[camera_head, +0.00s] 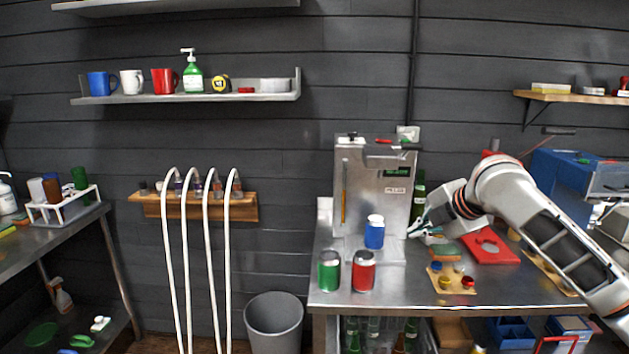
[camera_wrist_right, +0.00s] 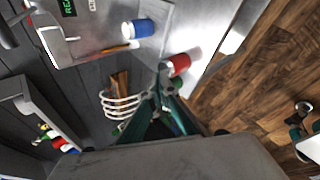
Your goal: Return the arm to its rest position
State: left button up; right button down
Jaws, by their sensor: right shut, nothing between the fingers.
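My right arm (camera_head: 535,210) comes in from the right over the steel bench. Its gripper (camera_head: 416,231) is at the right side of the steel machine (camera_head: 385,195), above the bench. The right gripper also shows in the right wrist view (camera_wrist_right: 162,80), with its fingers together and nothing held between them. My left gripper is not in view.
A blue can (camera_head: 374,235) is at the machine's front. A green can (camera_head: 329,271) and a red can (camera_head: 364,271) stand on the bench (camera_head: 400,297). A red board (camera_head: 487,247) and a blue box (camera_head: 560,172) lie right. White hoses (camera_head: 207,265) hang left.

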jog(key=s+a+f+m+y, duration=0.1)
jog(key=s+a+f+m, duration=0.2)
jog(key=f, duration=0.7)
jog(key=s+a+f+m, duration=0.2)
jog(key=s+f+m, duration=0.15)
jog(key=f, duration=0.55)
jog(key=s+a+f+m+y, duration=0.1)
jog(key=s+a+f+m, duration=0.2)
jog(key=f, duration=0.7)
jog(key=s+d+f+m+h, duration=0.1)
jog(key=s+d+f+m, duration=0.1)
jog(key=s+f, duration=0.3)
jog(key=s+d+f+m+t+h, duration=0.1)
jog(key=s+f+m, duration=0.3)
jog(key=s, duration=0.9)
jog(key=s+d+f+m+h, duration=0.1)
jog(key=s+d+f+m, duration=0.2)
jog(key=s+f, duration=0.5)
jog(key=shift+s+d+f+m+t, duration=0.15)
jog(key=shift+s+d+m+t, duration=0.25)
jog(key=shift+s, duration=0.55)
